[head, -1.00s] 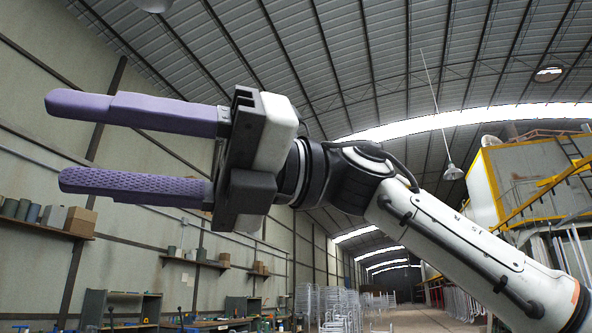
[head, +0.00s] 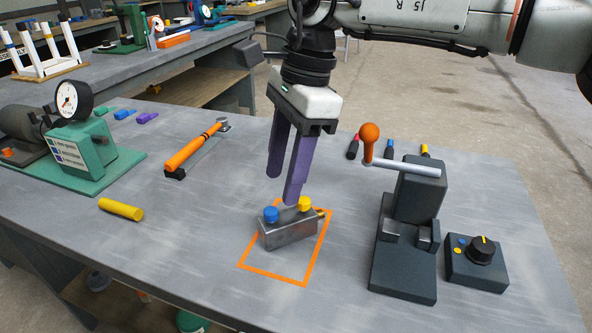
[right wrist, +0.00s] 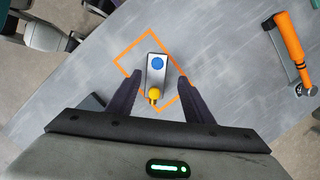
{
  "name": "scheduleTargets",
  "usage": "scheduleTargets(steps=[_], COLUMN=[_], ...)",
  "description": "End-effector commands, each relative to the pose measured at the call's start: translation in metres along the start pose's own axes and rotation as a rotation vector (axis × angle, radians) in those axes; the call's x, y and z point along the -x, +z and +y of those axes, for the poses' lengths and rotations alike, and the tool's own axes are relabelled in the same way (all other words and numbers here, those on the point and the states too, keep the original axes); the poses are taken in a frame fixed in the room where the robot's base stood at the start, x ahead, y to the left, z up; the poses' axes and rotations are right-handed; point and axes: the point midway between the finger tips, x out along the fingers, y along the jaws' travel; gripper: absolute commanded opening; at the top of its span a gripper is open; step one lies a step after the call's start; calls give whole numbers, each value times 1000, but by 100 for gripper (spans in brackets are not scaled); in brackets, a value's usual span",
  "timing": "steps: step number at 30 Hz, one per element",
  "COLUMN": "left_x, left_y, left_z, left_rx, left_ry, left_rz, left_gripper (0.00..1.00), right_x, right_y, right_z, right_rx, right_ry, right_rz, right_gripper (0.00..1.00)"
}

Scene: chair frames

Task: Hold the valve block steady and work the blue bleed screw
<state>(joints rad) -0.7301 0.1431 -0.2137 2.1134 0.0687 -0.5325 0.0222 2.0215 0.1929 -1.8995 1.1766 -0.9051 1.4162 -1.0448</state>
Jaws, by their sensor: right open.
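The grey metal valve block (head: 288,234) lies on the bench inside an orange square outline. The blue bleed screw (head: 270,214) is on top at its left end. A yellow knob (head: 304,203) is on top at its right end. My right gripper (head: 284,192) points down above the block with its purple fingers apart and nothing between them in the head view. In the right wrist view the fingertips (right wrist: 158,77) appear on either side of the block (right wrist: 156,78), with the blue screw (right wrist: 158,62) farther out and the yellow knob closer. My left gripper is not in view.
A dark clamp stand (head: 408,225) with an orange-knobbed lever and a dial box (head: 477,260) stand on the right. An orange-handled tool (head: 195,148), a yellow cylinder (head: 121,209) and a green gauge unit (head: 82,150) are on the left. Bench is clear around the block.

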Motion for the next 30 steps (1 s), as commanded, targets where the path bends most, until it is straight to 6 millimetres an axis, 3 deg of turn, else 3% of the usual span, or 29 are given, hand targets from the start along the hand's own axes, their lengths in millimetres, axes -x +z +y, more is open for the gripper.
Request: scheduleTargets(steps=[6,21,30], left_x=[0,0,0], left_y=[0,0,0], left_z=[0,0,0], left_rx=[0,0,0], left_ry=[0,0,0], left_rz=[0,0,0], left_gripper=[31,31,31], right_x=[-15,-75,-90], right_y=[-22,-24,-25], right_z=[4,6,6], right_rx=[31,31,30], right_ry=[29,29,26], right_rz=[61,57,58], right_gripper=[47,47,44])
